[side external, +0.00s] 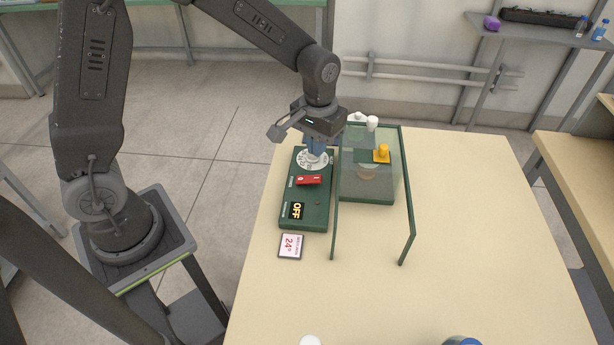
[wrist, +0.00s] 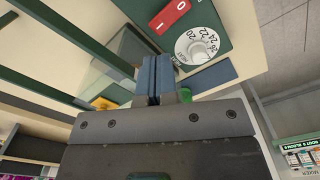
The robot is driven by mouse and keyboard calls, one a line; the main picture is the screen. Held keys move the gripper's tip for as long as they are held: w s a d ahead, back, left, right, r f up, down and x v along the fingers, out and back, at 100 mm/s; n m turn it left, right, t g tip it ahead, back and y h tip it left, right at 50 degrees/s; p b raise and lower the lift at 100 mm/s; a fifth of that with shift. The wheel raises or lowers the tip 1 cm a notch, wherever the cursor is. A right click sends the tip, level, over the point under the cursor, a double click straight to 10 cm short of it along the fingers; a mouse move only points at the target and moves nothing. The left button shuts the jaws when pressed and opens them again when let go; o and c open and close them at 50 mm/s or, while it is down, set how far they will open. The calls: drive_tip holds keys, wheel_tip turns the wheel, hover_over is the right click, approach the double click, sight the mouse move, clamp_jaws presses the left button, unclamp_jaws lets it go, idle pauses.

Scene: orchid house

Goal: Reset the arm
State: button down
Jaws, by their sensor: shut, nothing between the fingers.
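My gripper (side external: 315,148) has blue fingers pointing down over the far end of a green control box (side external: 305,215) on the table. In the wrist view its fingers (wrist: 154,78) are pressed together with nothing between them. A white numbered dial (side external: 314,162) sits just under and beside the fingertips; it also shows in the wrist view (wrist: 200,46). I cannot tell whether they touch.
A green-framed clear case (side external: 408,190) stands close right of the box, with a yellow item (side external: 382,153) on it and white knobs behind. A card marked 24° (side external: 291,246) lies in front of the box. A white round top (side external: 310,341) and a blue lid (side external: 470,342) show at the front edge. The table's right side is clear.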

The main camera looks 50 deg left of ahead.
drive_tip(key=s+a+r+m+t, duration=0.2)
drive_tip(key=s+r+t, duration=0.3)
drive_tip(key=s+r, duration=1)
drive_tip(key=s+m, duration=0.1)
drive_tip(key=s, duration=0.2)
drive_tip(key=shift+a+r+t, duration=0.25)
drive_tip(key=shift+r+t, duration=0.05)
drive_tip(key=m+g+h, duration=0.2)
drive_tip(key=m+g, duration=0.2)
drive_tip(key=m, duration=0.5)
hover_over(317, 178)
drive_tip(key=s+a, duration=0.2)
drive_tip(key=a, duration=0.1)
drive_tip(key=s+a+x, duration=0.1)
drive_tip(key=x, duration=0.8)
drive_tip(key=shift+s+f, duration=0.3)
drive_tip(key=x, duration=1.4)
drive_tip(key=shift+a, duration=0.2)
